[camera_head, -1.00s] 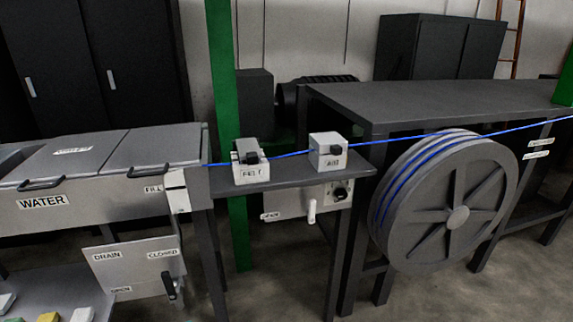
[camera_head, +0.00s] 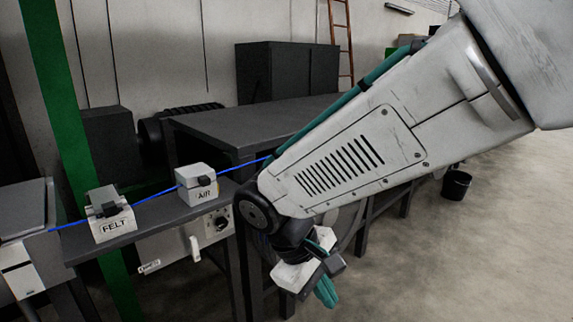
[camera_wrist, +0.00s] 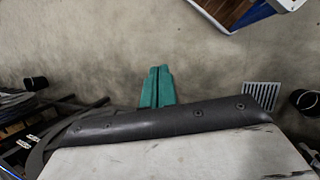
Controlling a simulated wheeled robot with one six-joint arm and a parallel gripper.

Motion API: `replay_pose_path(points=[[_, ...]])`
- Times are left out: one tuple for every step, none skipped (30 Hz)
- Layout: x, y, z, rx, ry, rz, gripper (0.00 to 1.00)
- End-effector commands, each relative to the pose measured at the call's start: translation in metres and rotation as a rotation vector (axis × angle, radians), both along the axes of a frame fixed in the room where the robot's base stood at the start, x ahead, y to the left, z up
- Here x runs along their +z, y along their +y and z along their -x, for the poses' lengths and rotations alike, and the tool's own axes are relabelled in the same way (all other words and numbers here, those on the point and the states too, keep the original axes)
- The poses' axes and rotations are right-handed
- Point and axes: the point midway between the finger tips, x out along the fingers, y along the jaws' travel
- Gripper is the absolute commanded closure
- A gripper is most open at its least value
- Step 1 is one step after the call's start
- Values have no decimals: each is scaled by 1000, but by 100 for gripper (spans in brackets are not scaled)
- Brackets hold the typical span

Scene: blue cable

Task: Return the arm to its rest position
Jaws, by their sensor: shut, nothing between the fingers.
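My arm crosses the right half of the head view and ends in my gripper (camera_head: 326,292), whose green fingers hang low in front of the dark bench. In the wrist view the two green fingers of my gripper (camera_wrist: 157,86) lie side by side, shut and empty, over bare concrete floor. The blue cable (camera_head: 155,196) runs through the FELT box (camera_head: 111,222) and the AIR box (camera_head: 197,190), then passes behind my arm. My arm hides most of the reel.
A dark bench (camera_head: 215,122) and a dark cabinet (camera_head: 288,72) stand behind. A green post (camera_head: 57,110) rises at the left. A black bucket (camera_head: 456,185) stands on open floor at the right. The wrist view shows a floor grate (camera_wrist: 261,96) and a blue-and-white edged object (camera_wrist: 285,5).

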Motion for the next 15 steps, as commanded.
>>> replay_pose_path(points=[[11, -24, 9, -68, 3, -44, 100], [15, -36, 15, -103, 6, -69, 100], [20, -51, 23, -152, 8, -103, 100], [24, -61, 29, -188, 8, -128, 100], [27, -72, 36, -224, 7, -154, 100], [31, -84, 45, -272, 3, -188, 100], [34, -93, 52, -308, -4, -213, 100], [37, -102, 59, -344, -11, -238, 100], [40, -113, 68, -392, -22, -270, 100], [42, -120, 75, -428, -34, -293, 100], [44, -128, 81, -464, -47, -316, 100], [46, -137, 90, -514, -68, -345, 100], [48, -144, 95, -549, -86, -364, 100], [50, -150, 101, -581, -105, -383, 100], [53, -158, 107, -623, -133, -404, 100]])
